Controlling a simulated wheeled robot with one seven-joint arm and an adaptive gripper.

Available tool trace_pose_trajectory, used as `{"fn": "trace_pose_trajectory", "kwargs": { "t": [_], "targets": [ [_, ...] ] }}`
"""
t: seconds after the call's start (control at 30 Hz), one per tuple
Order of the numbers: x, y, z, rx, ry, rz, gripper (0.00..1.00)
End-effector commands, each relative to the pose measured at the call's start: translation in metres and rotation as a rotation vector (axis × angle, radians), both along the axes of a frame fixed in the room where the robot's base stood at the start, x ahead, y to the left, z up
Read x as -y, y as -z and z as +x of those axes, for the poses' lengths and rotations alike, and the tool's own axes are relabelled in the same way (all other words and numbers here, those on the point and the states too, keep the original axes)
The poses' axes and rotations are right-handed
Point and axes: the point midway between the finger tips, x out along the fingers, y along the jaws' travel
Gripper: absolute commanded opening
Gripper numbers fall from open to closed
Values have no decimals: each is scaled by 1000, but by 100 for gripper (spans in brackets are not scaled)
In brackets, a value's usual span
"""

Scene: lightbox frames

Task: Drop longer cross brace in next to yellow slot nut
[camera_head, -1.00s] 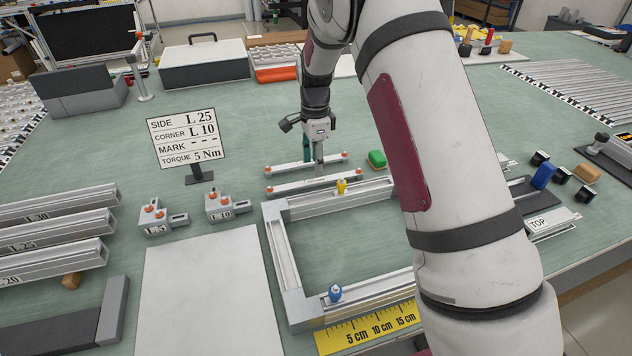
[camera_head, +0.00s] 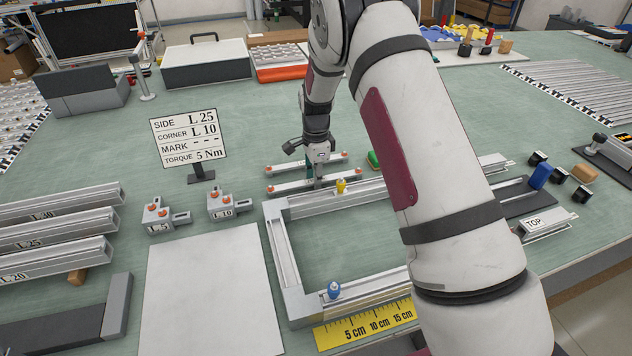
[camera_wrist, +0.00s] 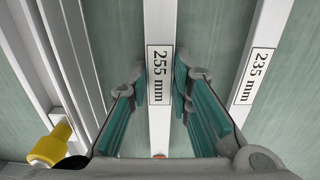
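The longer cross brace (camera_wrist: 159,130), labelled 255 mm, runs up the middle of the wrist view. In the head view it is the nearer brace (camera_head: 290,188), lying behind the frame's back rail. My gripper (camera_wrist: 161,98) is open, with one teal finger on each side of this brace and narrow gaps showing. It also shows low over the brace in the head view (camera_head: 318,180). The shorter brace (camera_wrist: 262,60), labelled 235 mm, lies to the right in the wrist view. The yellow slot nut (camera_head: 341,186) sits on the back rail and shows at lower left in the wrist view (camera_wrist: 48,148).
The aluminium frame (camera_head: 281,256) lies in front of the braces, with a blue slot nut (camera_head: 334,290) on its front rail. A green block (camera_head: 374,160) stands right of the braces. A sign (camera_head: 188,139) stands to the left. My arm hides the frame's right side.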

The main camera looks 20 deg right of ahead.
Motion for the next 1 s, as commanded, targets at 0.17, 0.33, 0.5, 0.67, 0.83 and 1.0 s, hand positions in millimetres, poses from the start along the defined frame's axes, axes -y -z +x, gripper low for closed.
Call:
{"fn": "trace_pose_trajectory", "kwargs": {
  "t": [0.17, 0.33, 0.5, 0.67, 0.83, 1.0],
  "targets": [
    [0, 0, 0, 1, 0, 0, 0],
    [0, -1, 0, 1, 0, 0, 0],
    [0, -13, 1, 4, 0, 0, 0],
    [0, -42, 2, 6, -1, 0, 0],
    [0, -74, 2, 5, -1, 0, 0],
    [-2, -95, -2, 1, -16, 0, 0]
  ]
}}
